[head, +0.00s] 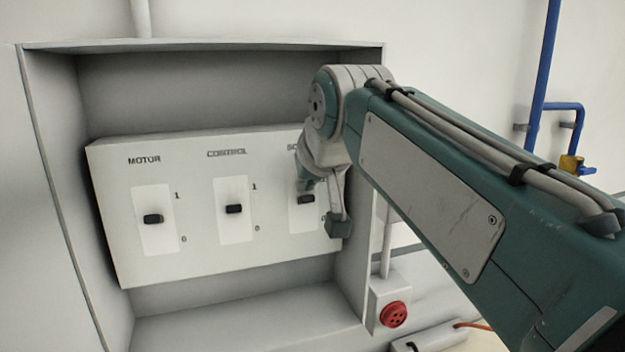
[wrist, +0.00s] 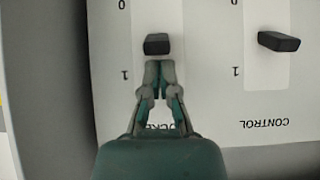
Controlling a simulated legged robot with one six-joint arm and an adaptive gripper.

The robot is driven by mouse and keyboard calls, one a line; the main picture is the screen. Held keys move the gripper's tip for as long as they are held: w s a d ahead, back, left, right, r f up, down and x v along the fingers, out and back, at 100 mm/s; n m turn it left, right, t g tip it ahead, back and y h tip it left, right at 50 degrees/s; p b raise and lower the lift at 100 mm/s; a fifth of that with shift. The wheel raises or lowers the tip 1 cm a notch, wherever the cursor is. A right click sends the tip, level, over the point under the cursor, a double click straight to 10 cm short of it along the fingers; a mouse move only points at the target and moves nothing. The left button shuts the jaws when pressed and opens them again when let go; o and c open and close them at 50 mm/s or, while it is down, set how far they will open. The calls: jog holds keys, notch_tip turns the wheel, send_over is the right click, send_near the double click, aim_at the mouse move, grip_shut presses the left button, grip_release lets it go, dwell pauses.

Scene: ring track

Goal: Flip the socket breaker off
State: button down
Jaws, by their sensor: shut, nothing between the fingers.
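The socket breaker is the rightmost of three switches on a white panel. Its dark lever (head: 306,199) shows just below my gripper (head: 305,184) in the head view, and my arm hides part of its label. In the wrist view, which is upside down, the lever (wrist: 157,43) sits between the marks 1 and 0. My gripper (wrist: 160,66) is shut and empty, its fingertips at the lever's edge on the 1 side. I cannot tell whether they touch it.
The control lever (head: 234,209) and motor lever (head: 153,219) are to the left on the same panel (head: 195,262). The panel sits inside a grey box with side walls (head: 62,170). A red round socket (head: 393,314) is at the lower right outside the box.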

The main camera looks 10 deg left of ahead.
aim_at(305, 203)
jog(key=shift+s+d+f+t+y, duration=0.15)
jog(key=shift+s+f+t+y, duration=0.15)
jog(key=shift+t, duration=0.35)
jog(key=shift+s+d+f+t+y, duration=0.15)
jog(key=shift+t+y, duration=0.25)
jog(key=shift+t, duration=0.25)
jog(key=shift+s+d+f+t+y, duration=0.15)
jog(key=shift+f+t+y, duration=0.1)
jog(key=shift+t+y, duration=0.25)
jog(key=shift+s+f+t, duration=0.1)
jog(key=shift+f+t, duration=0.05)
jog(key=shift+t, duration=0.35)
jog(key=shift+s+f+y, duration=0.2)
jog(key=shift+f+y, duration=0.2)
jog(key=shift+s+a+f+t+y, duration=0.15)
jog(key=shift+a+f+t+y, duration=0.1)
jog(key=shift+t+y, duration=0.25)
jog(key=shift+d+f+t+y, duration=0.2)
jog(key=shift+d+t+y, duration=0.15)
jog(key=shift+t, duration=0.55)
jog(key=shift+f, duration=0.1)
